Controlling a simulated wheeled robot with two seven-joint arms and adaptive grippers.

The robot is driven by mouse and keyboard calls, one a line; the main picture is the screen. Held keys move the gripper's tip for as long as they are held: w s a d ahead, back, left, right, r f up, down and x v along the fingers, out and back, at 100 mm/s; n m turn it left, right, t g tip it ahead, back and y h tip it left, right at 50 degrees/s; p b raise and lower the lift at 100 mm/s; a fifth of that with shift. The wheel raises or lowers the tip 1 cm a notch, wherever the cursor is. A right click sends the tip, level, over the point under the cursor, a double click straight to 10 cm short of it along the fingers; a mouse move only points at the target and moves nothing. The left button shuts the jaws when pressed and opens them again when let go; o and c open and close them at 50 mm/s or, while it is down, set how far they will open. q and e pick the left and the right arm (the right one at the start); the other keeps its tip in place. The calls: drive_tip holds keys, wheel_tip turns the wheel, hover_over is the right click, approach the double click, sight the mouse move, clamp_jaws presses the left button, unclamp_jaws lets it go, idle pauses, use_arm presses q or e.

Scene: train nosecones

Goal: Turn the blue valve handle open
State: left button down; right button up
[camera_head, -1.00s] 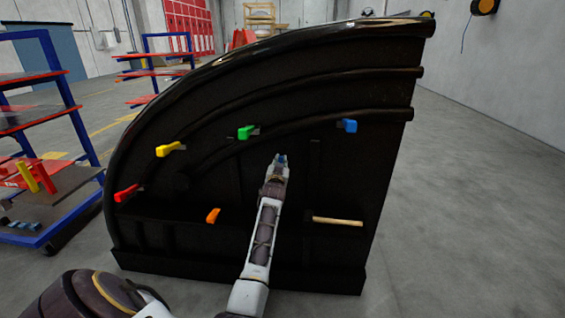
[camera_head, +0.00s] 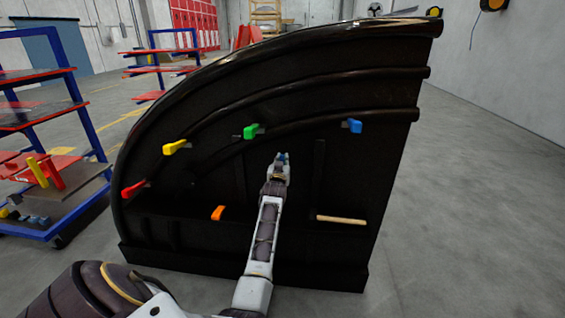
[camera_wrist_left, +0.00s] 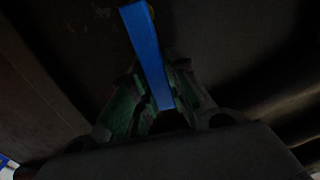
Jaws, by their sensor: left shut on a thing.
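A long blue handle (camera_wrist_left: 143,40) runs between the fingers of my left gripper (camera_wrist_left: 155,98) in the left wrist view, and the gripper is shut on it. In the head view my left gripper (camera_head: 281,160) is at the middle of the black curved panel (camera_head: 285,185), with a little blue at its fingertips. The gripper mostly hides the held handle there. A separate blue handle (camera_head: 355,126) is on the panel's upper right, apart from the gripper. My right gripper is not in view.
The panel also carries green (camera_head: 252,131), yellow (camera_head: 175,147), red (camera_head: 134,189) and orange (camera_head: 218,213) handles, plus a pale wooden bar (camera_head: 341,220). A blue-framed shelf rack (camera_head: 92,132) stands at the left. Grey floor (camera_head: 480,210) is clear at the right.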

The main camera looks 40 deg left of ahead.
use_arm(q)
drive_tip(key=c, duration=1.4)
unclamp_jaws()
drive_tip(key=shift+f, duration=0.1)
drive_tip(key=shift+o, duration=0.2)
drive_tip(key=shift+r, duration=5.05)
drive_tip(key=shift+f, duration=0.1)
